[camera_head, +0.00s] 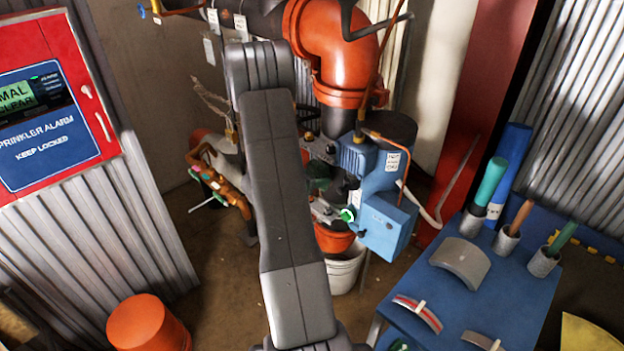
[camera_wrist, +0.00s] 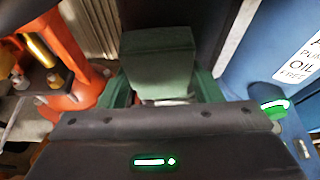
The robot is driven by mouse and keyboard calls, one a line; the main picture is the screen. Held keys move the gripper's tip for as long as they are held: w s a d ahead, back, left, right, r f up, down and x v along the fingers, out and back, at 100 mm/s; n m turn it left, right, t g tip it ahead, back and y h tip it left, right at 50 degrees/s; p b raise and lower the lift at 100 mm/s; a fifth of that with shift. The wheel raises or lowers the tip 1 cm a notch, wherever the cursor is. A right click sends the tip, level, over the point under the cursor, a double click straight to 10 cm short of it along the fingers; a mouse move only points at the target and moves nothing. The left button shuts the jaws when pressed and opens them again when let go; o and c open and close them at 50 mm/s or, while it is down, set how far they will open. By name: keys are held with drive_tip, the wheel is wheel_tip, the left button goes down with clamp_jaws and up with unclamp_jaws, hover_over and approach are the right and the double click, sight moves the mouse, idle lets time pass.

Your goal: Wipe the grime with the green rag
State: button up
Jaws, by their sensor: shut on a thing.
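The green rag (camera_wrist: 160,62) is a dark green block-like bundle in the middle of the wrist view. My gripper (camera_wrist: 162,95) is shut on it, with green parts showing on both sides. In the head view my gripper (camera_head: 321,187) is partly hidden behind my arm, beside the blue pump unit (camera_head: 385,215). A dark green patch there looks like the rag. I cannot make out the grime in either view. Whether the rag touches a surface is not clear.
An orange pipe elbow (camera_head: 335,45) rises above the pump. A white bucket (camera_head: 345,268) stands below. A blue table (camera_head: 480,300) with tubes and pipe shells is at right. A red alarm cabinet (camera_head: 50,105) and an orange bucket (camera_head: 148,325) are at left.

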drive_tip(key=shift+w+d, duration=0.1)
drive_tip(key=shift+s+d+b, duration=1.4)
drive_tip(key=shift+s+b, duration=0.1)
drive_tip(key=shift+b, duration=0.05)
drive_tip(key=shift+f, duration=0.1)
drive_tip(key=shift+w+b, duration=0.15)
drive_tip(key=shift+b, duration=0.2)
drive_tip(key=shift+w+a, duration=0.1)
drive_tip(key=shift+w+a+r, duration=0.15)
drive_tip(key=shift+w+a, duration=0.5)
drive_tip(key=shift+w, duration=0.05)
drive_tip(key=shift+w+a+r, duration=0.1)
drive_tip(key=shift+w+a, duration=0.5)
drive_tip(key=shift+w, duration=0.05)
drive_tip(key=shift+b, duration=0.3)
